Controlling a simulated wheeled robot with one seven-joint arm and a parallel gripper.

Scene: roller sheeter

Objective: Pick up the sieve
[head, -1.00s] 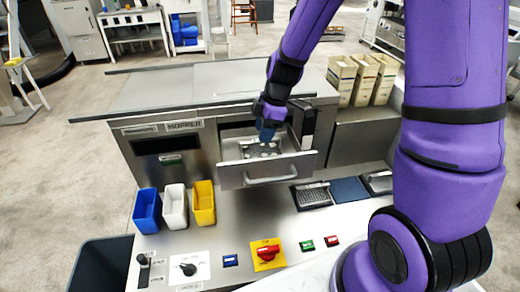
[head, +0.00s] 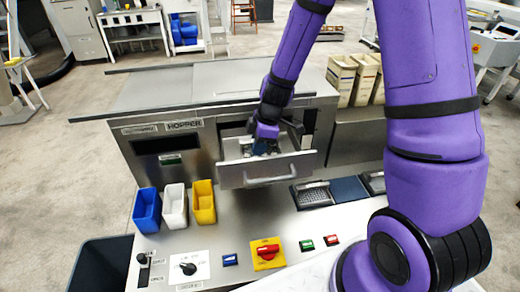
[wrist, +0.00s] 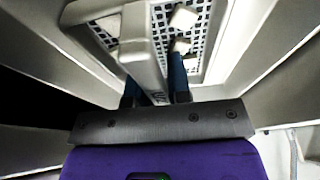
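The sieve (wrist: 202,22) is a grey frame with a perforated plate, in the upper part of the wrist view. A thick grey bar (wrist: 143,45), apparently its handle, rises towards the camera and runs down between my gripper's two blue fingers. My gripper (wrist: 156,88) has one finger on each side of this bar; the left finger is partly hidden behind it. I cannot tell whether the fingers press on it. In the head view my gripper (head: 262,148) is down inside the open drawer (head: 268,173), and the sieve is mostly hidden there.
Drawer walls stand close on both sides in the wrist view. Small pale pieces (wrist: 183,18) lie on the perforated plate. In front of the machine are blue, white (head: 175,206) and yellow bins, and a panel with a red knob (head: 267,251). Beige boxes (head: 355,80) stand behind right.

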